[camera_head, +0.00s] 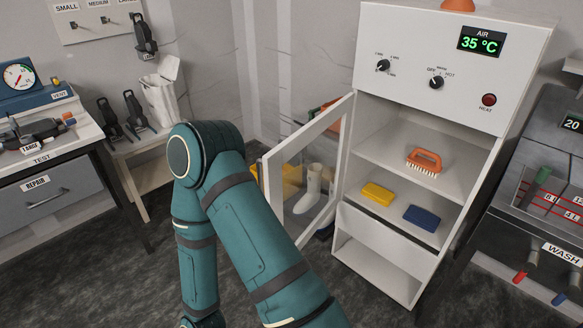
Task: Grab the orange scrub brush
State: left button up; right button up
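The orange scrub brush (426,158) lies on the upper shelf (388,147) inside the white drying cabinet, its pale bristles facing down. The cabinet's glass door (308,176) stands open, swung out to the left. One of my teal arms is bent in front of the door, with its elbow high and its far end running down past the bottom edge. Neither gripper is in view, and nothing touches the brush.
A yellow sponge or brush (377,194) and a blue one (422,217) lie on the shelf below. The cabinet's control panel (440,62) reads 35 °C.

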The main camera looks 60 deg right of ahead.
aim_at(426, 166)
jog(key=i, duration=1.5)
jog(key=i+z, duration=0.15)
jog(key=z, duration=0.3)
jog(key=i+z, duration=0.15)
jog(key=z, duration=0.25)
jog(key=i+j+z, duration=0.1)
jog(key=z, duration=2.4)
jog(key=l+z, duration=0.1)
jog(key=z, duration=0.3)
jog(key=i+l+z, duration=0.1)
jog(key=z, duration=0.25)
jog(key=l+z, duration=0.1)
jog(key=z, duration=0.3)
jog(key=i+l+z, duration=0.15)
jog(key=i+z, duration=0.15)
jog(key=i, duration=0.35)
jog(key=i+z, duration=0.35)
jog(key=i, duration=0.3)
jog(key=i+u, duration=0.15)
jog(key=u, duration=0.3)
jog(key=i+l+u, duration=0.1)
jog(key=u, duration=0.4)
jog(key=i+l+u, duration=0.1)
jog(key=u, duration=0.35)
